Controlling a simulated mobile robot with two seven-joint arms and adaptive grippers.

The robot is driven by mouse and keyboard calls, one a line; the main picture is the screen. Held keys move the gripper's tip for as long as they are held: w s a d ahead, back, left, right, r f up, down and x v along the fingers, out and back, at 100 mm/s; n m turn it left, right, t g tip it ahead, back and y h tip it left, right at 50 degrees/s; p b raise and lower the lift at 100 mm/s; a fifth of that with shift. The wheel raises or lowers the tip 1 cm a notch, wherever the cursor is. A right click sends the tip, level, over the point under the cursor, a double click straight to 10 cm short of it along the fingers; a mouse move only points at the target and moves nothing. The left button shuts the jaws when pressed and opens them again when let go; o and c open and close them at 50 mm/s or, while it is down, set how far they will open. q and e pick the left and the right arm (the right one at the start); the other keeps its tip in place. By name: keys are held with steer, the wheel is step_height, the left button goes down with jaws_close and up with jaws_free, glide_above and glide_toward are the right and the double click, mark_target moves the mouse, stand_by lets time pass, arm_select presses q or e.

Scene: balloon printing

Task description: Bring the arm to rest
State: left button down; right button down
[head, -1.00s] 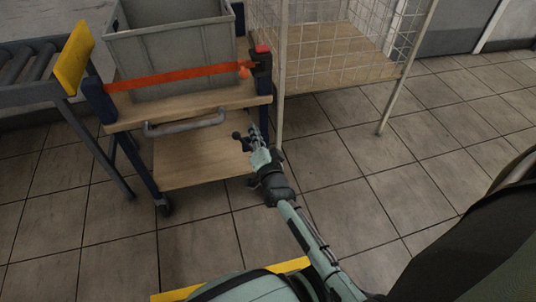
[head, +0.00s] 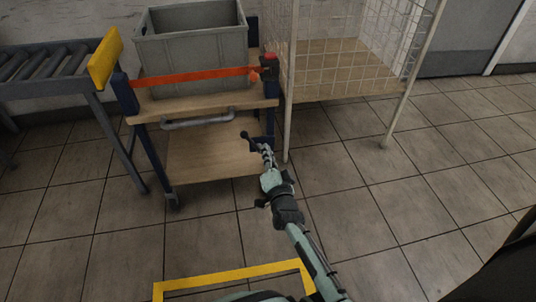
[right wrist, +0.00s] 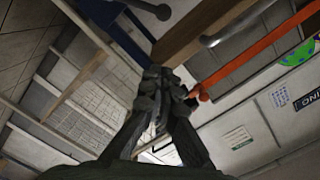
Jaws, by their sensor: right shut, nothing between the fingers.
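My right gripper (head: 262,146) reaches forward from the lower right in the head view. It is shut and empty, in front of the lower part of the wooden trolley (head: 215,157). In the right wrist view the dark fingers (right wrist: 160,85) meet at the middle with nothing held between them. The trolley's orange strap (right wrist: 250,60) and grey handle (right wrist: 228,26) show beyond the fingers. My left gripper is not in view.
A grey crate (head: 193,50) stands on the trolley behind the orange strap (head: 195,77). A wire cage (head: 345,55) stands right of it, a roller conveyor (head: 45,62) left. A yellow floor marking (head: 230,274) lies nearest me. The tiled floor at right is clear.

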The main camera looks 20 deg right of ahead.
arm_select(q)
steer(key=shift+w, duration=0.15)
